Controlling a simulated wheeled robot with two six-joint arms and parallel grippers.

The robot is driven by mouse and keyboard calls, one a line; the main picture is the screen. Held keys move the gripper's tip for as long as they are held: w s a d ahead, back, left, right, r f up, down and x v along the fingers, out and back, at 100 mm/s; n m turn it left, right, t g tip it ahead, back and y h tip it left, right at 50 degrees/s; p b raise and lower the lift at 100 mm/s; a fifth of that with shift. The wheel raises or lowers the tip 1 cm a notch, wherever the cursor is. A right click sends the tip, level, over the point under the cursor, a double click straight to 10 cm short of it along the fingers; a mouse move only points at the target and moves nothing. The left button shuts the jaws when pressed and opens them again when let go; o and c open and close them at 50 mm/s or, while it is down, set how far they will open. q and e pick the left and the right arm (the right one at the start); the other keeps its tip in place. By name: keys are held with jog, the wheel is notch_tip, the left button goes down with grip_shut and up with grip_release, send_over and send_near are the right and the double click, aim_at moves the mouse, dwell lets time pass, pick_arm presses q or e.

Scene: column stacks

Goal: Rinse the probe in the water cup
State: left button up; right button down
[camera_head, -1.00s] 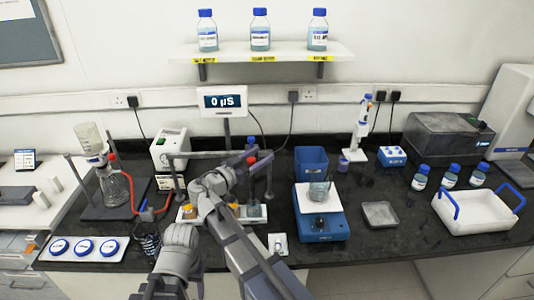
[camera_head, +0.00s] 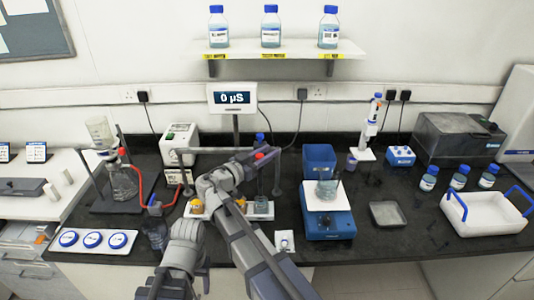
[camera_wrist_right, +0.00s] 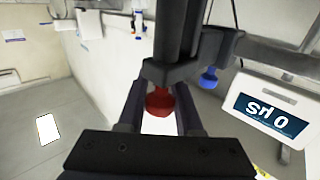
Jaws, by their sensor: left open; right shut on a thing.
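My right gripper (camera_head: 258,160) is shut on the red-topped probe (camera_head: 262,153), above the white cup tray (camera_head: 229,216) beside the meter. The probe's red top (camera_wrist_right: 160,101) shows between the fingers in the right wrist view; its lower end is hidden. A clear cup (camera_head: 262,206) stands at the tray's right end and may be the water cup; I cannot tell its contents. Amber cups (camera_head: 197,206) stand further left, partly behind my arm.
The meter (camera_head: 233,97) reads 0 µS. A blue-topped piece (camera_head: 260,138) stands behind the probe. A blue stirrer (camera_head: 329,226) with a beaker (camera_head: 327,190) is to the right. A flask stand (camera_head: 118,180) and dark glass beaker (camera_head: 157,236) are left.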

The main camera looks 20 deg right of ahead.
dwell(0.8)
notch_tip(320, 180, up, 3)
jog(key=p, duration=0.3)
jog(key=shift+r, duration=0.15)
jog(key=c, duration=0.6)
grip_release()
jog(key=shift+s, duration=0.1)
